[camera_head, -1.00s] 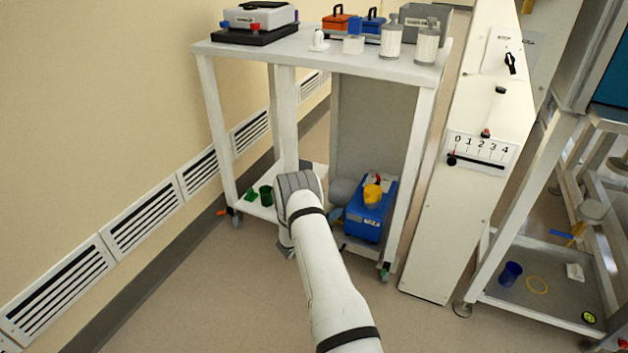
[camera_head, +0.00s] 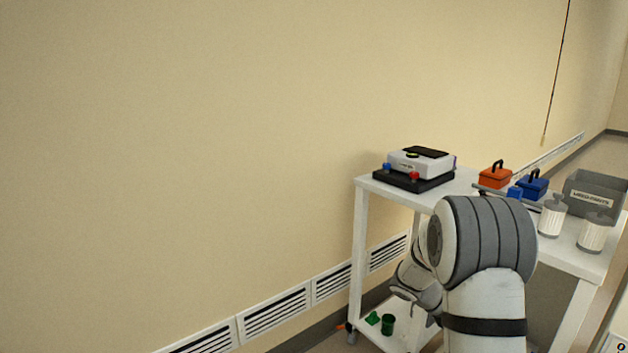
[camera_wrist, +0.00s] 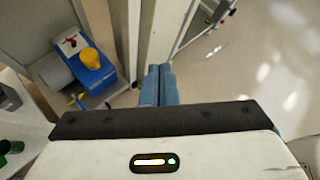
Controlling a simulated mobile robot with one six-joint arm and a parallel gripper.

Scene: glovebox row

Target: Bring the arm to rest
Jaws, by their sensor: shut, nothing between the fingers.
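My arm (camera_head: 490,260) is raised and bent in front of the white cart in the head view, its large grey joint covering part of the cart top. A lower link (camera_head: 418,275) reaches down to the left of that joint. My gripper (camera_wrist: 158,72) shows only in the wrist view. Its two blue-grey fingers lie side by side, shut and empty. They point past a white cart post (camera_wrist: 133,35) with the floor beyond. I cannot tell whether they are clear of the post.
The cart (camera_head: 362,230) carries a white device (camera_head: 422,162), an orange box (camera_head: 495,176), a blue box (camera_head: 533,186), a grey bin (camera_head: 594,192) and white canisters.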

